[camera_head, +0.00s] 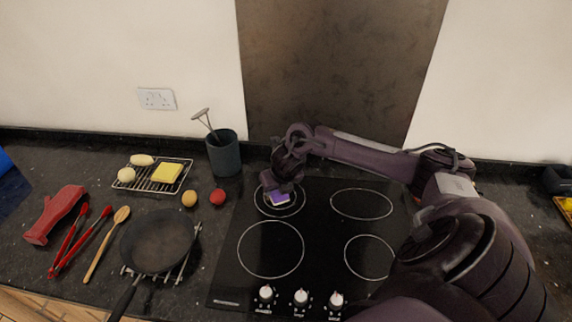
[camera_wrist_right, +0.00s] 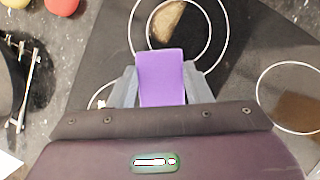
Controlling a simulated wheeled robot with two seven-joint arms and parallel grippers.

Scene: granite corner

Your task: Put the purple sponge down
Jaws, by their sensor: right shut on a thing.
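The purple sponge (camera_head: 280,198) is over the back left ring of the black hob (camera_head: 318,222). My right gripper (camera_head: 279,193) is shut on it from above. In the right wrist view the purple sponge (camera_wrist_right: 161,78) sits between the two grey fingers of my right gripper (camera_wrist_right: 161,85), with a hob ring just beyond it. I cannot tell whether the sponge touches the glass. My left gripper is not in view.
A dark utensil pot (camera_head: 224,154) stands behind. The other hob rings are clear.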

